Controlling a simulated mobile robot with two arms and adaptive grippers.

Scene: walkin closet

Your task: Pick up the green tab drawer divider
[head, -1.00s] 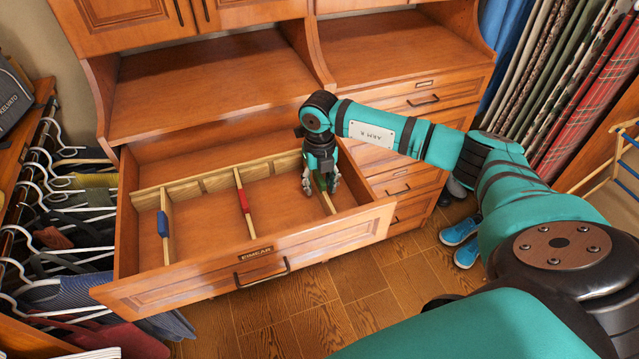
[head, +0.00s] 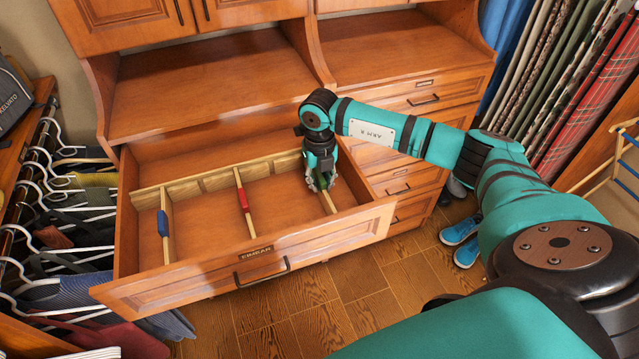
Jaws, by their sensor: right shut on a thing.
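The open drawer (head: 240,261) holds three upright wooden dividers against a slotted rail at its back. The green tab divider (head: 328,203) is the rightmost one; its green tab is mostly hidden between my fingers. My right gripper (head: 320,184) comes down from above and is shut on this divider at the tab. The divider stands in the drawer, and I cannot tell whether it has lifted at all. The red tab divider (head: 243,200) is in the middle and the blue tab divider (head: 163,223) at the left. My left gripper is not in view.
The slotted rail (head: 215,182) runs along the drawer's back. Closed drawers (head: 430,100) lie to the right. Clothes on hangers (head: 60,220) crowd the left side. Blue shoes (head: 462,240) stand on the floor at right. The shelf above the drawer (head: 210,85) is bare.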

